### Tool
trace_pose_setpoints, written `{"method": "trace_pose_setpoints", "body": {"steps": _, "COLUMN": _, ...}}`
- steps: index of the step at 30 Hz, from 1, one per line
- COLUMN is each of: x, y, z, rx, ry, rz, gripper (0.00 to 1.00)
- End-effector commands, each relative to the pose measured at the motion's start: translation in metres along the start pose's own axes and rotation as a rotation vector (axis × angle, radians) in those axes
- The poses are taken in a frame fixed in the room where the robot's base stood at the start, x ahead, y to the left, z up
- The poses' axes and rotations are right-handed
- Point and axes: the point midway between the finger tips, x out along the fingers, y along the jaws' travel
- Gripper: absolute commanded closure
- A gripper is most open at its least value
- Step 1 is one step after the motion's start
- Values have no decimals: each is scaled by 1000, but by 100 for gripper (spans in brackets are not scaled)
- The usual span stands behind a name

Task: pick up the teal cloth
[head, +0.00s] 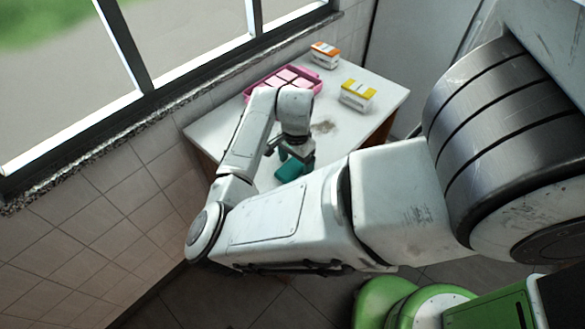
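The teal cloth (288,172) lies on the white table top, near its front edge, partly hidden by my arm and gripper. It looks like a small flat folded piece. My gripper (289,158) points down directly over the cloth, at or very close to it. Its fingers are small and dark in this view. I cannot tell whether they touch the cloth or how far apart they are.
A pink tray (250,93) with pale pink blocks stands at the back by the window wall. An orange-and-white box (325,56) and a yellow-and-white box (357,96) stand to its right. A brownish stain marks the table. The right part of the table top (385,90) is bare.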

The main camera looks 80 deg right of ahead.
Motion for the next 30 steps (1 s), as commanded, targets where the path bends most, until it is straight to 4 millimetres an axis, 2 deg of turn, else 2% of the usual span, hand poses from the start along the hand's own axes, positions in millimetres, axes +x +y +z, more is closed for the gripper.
{"method": "trace_pose_setpoints", "body": {"steps": 2, "x": 0, "y": 0, "z": 0, "rx": 0, "ry": 0, "rz": 0, "gripper": 22}}
{"method": "trace_pose_setpoints", "body": {"steps": 17, "x": 0, "y": 0, "z": 0, "rx": 0, "ry": 0, "rz": 0, "gripper": 70}}
{"method": "trace_pose_setpoints", "body": {"steps": 26, "x": -2, "y": 0, "z": 0, "rx": 0, "ry": 1, "rz": 0, "gripper": 71}}
{"method": "trace_pose_setpoints", "body": {"steps": 30, "x": -10, "y": 0, "z": 0, "rx": 0, "ry": 2, "rz": -2, "gripper": 71}}
